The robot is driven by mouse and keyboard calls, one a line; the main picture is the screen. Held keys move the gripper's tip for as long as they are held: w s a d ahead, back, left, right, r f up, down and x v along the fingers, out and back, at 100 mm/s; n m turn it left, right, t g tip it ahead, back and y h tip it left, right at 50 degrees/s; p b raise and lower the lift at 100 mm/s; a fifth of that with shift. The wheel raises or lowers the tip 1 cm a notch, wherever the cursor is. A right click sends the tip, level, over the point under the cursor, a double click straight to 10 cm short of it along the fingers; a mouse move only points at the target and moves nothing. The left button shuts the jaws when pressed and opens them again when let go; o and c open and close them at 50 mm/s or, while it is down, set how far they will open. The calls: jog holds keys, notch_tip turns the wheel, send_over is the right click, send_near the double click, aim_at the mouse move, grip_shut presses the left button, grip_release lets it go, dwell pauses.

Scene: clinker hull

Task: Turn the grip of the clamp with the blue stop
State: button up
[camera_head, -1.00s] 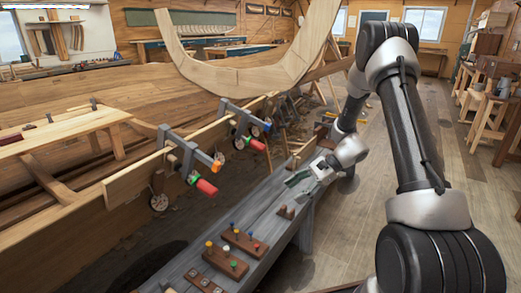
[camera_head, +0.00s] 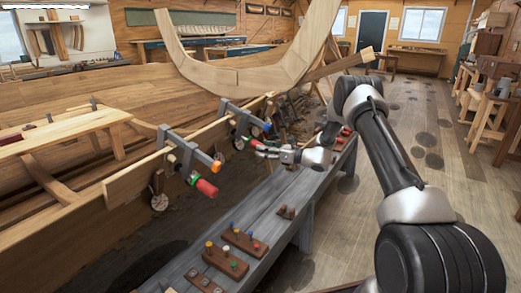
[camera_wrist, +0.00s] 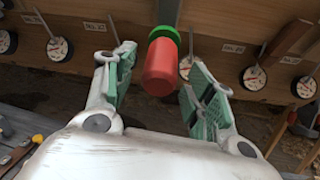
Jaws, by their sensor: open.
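The clamp with the blue stop (camera_head: 267,127) sits on the plank edge, the farther of two clamps in the head view. My gripper (camera_head: 258,149) is beside its lower end and hides most of its grip there. In the wrist view a red grip (camera_wrist: 160,70) with a green collar (camera_wrist: 165,34) stands between the two spread green-padded fingers of my gripper (camera_wrist: 163,82). The blue stop is not visible in the wrist view.
The nearer clamp has an orange stop (camera_head: 217,165) and another red grip (camera_head: 207,188). Round dials (camera_wrist: 58,48) line the plank. A grey bench (camera_head: 265,200) below carries wooden blocks with coloured pegs (camera_head: 243,240). Open floor lies to the right.

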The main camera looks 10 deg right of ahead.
jog(key=shift+x, duration=1.05)
jog(key=c, duration=1)
jog(key=shift+c, duration=0.2)
